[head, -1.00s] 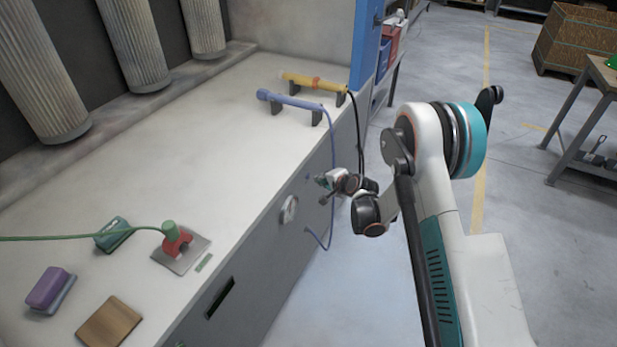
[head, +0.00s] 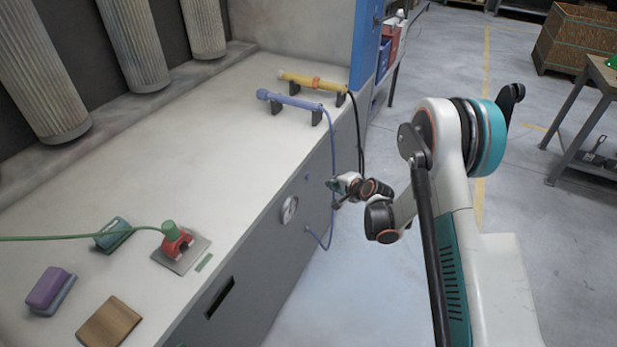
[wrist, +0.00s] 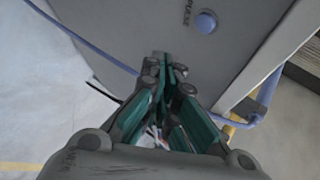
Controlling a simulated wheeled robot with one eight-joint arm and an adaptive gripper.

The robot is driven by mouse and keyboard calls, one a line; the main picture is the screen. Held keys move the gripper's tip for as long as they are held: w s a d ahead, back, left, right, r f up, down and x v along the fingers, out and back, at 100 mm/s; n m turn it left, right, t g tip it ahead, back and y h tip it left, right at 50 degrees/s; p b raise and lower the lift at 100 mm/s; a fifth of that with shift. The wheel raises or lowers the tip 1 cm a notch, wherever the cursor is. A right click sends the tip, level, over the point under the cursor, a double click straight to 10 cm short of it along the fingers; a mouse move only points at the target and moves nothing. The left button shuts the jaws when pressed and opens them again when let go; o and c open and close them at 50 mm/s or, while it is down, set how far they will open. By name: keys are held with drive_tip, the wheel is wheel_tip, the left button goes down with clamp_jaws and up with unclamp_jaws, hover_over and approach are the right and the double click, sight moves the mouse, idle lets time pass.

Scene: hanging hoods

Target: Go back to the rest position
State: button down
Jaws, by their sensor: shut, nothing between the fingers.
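My gripper (head: 337,191) is in front of the grey cabinet front of the workbench, off to the right of the round gauge in the head view. In the wrist view my gripper (wrist: 163,62) shows its teal-lined fingers brought together at the tips, with nothing held. The cabinet front (wrist: 160,25) fills the upper part of the wrist view, with a round blue button (wrist: 205,22) on it. My arm stands at the right of the head view, over the floor.
The workbench (head: 215,120) carries a blue torch (head: 290,102) and a yellow torch (head: 312,82) on black holders, a red tool (head: 177,242) on a plate, a purple block (head: 47,288) and a wooden block (head: 110,322). A blue hose (head: 333,160) hangs near my gripper. Floor (head: 440,60) is open behind my arm.

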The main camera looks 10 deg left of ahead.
drive_tip(key=s+d+r+n+h, duration=0.1)
drive_tip(key=s+d+r+n, duration=0.15)
drive_tip(key=s+r, duration=0.45)
drive_tip(key=s+d+r+n+g+h, duration=0.15)
drive_tip(key=d+r, duration=0.25)
drive_tip(key=r, duration=0.7)
drive_tip(key=s+d+r+n+t+h, duration=0.1)
drive_tip(key=s+d+r, duration=0.35)
drive_tip(key=r, duration=0.45)
drive_tip(key=s+d+r+n+h, duration=0.1)
drive_tip(key=s+d, duration=0.2)
drive_tip(key=s, duration=0.7)
drive_tip(key=s+d+r+n+g+h, duration=0.1)
drive_tip(key=s+d+r+n, duration=0.1)
drive_tip(key=s, duration=0.8)
drive_tip(key=s+d+r+n+g+h, duration=0.1)
drive_tip(key=s+d, duration=0.4)
drive_tip(key=s, duration=0.5)
drive_tip(key=shift+s+r, duration=0.2)
drive_tip(key=shift+s, duration=0.15)
